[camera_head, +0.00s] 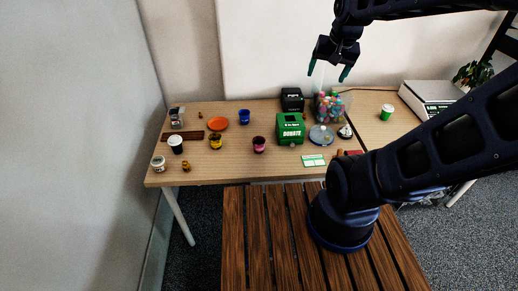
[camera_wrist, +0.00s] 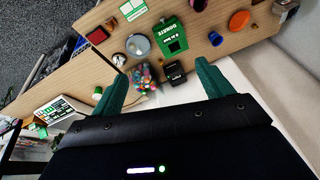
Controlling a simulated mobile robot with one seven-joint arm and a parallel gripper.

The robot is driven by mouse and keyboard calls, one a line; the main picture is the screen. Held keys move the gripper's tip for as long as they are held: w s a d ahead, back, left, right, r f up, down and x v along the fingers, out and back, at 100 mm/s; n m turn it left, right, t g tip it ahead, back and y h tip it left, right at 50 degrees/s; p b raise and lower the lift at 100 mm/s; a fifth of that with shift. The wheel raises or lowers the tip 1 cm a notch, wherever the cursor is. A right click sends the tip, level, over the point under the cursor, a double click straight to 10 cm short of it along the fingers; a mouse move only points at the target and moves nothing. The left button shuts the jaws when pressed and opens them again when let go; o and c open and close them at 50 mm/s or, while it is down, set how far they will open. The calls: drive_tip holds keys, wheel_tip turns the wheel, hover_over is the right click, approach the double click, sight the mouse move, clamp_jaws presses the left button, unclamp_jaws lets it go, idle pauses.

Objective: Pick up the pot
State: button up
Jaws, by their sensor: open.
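Several small pot-like vessels stand on the wooden table (camera_head: 285,168): a dark pink one (camera_head: 259,145), a yellow one (camera_head: 215,141) with a dark inside, and a blue one (camera_head: 244,117). I cannot tell which is the pot. In the wrist view the blue one (camera_wrist: 215,39) lies to the right of my fingers and the pink one (camera_wrist: 199,5) is cut by the top edge. My gripper (camera_head: 327,74) is open and empty, high above the back of the table. Its two green fingers (camera_wrist: 162,66) are spread apart in the wrist view.
A green donation box (camera_head: 290,129), a black box (camera_head: 292,99), a container of colourful balls (camera_head: 330,107) and a grey plate (camera_head: 321,135) crowd the middle. An orange plate (camera_head: 217,124) and cups stand left. A wall rises behind. The table's front middle is fairly clear.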

drive_tip(key=w+a+f+m+g, duration=0.2)
drive_tip(key=w+a+f+m, duration=0.5)
drive_tip(key=f, duration=0.4)
drive_tip(key=w+a+f+m+g, duration=0.1)
drive_tip(key=w+a+f+m, duration=0.3)
drive_tip(key=w+a+f, duration=0.55)
drive_tip(key=shift+s+a+f+m+g+h, duration=0.15)
drive_tip(key=shift+a+f+m, duration=0.45)
drive_tip(key=shift+f, duration=3.15)
drive_tip(key=shift+s+a+f+m+g+h, duration=0.1)
drive_tip(key=shift+a+f+m, duration=0.45)
drive_tip(key=shift+f, duration=3.2)
drive_tip(key=shift+s+a+f+m+g+h, duration=0.15)
drive_tip(key=shift+f+m, duration=0.8)
drive_tip(key=shift+f, duration=2.8)
drive_tip(key=c, duration=1)
drive_tip(key=shift+r, duration=0.1)
wheel_tip(320, 180, up, 20)
drive_tip(key=shift+f, duration=0.1)
